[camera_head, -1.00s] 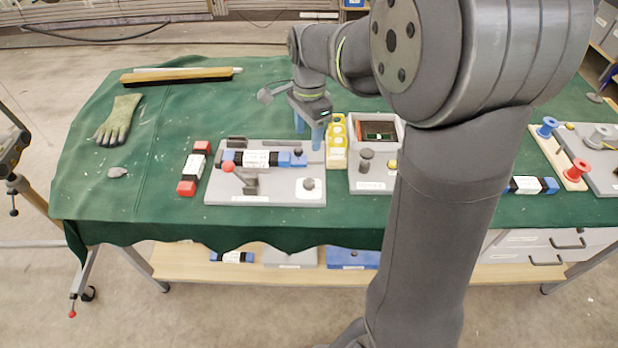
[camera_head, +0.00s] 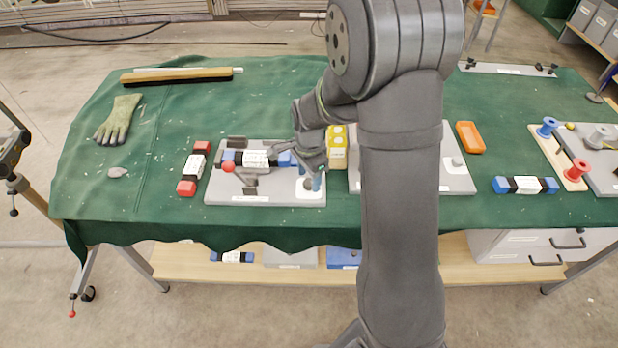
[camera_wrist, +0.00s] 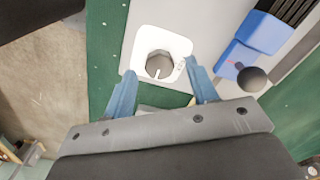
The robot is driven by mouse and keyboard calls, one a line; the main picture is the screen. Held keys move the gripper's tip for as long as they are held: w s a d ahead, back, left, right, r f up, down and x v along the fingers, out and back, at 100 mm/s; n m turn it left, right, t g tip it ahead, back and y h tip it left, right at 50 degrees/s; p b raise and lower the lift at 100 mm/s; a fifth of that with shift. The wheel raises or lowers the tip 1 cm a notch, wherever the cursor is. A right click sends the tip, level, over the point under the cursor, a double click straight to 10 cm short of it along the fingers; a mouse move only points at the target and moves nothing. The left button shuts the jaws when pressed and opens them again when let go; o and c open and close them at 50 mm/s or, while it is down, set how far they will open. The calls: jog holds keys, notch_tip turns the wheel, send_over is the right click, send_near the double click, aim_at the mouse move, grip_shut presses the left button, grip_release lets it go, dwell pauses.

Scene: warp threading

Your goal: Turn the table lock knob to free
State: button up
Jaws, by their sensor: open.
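The grey lock knob (camera_wrist: 159,64) stands on a white square plate (camera_wrist: 145,42) in the wrist view. A pale mark shows on the knob's near side, and small marks too small to read are on the plate's right. In the head view the plate (camera_head: 305,195) is at the front right corner of the grey base board, with the knob partly hidden by my fingers. My gripper (camera_wrist: 163,86) is open, with one blue finger at each side of and slightly nearer than the knob. It also shows in the head view (camera_head: 315,181). I cannot tell whether the fingers touch anything.
A blue and black block with a white label (camera_head: 256,158) lies on the board (camera_head: 225,192), beside a red ball lever (camera_head: 229,168). A dark ball knob (camera_wrist: 251,79) is right of my fingers. Green cloth at left is mostly free.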

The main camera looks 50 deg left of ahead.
jog(key=shift+f, duration=0.6)
jog(key=c, duration=1)
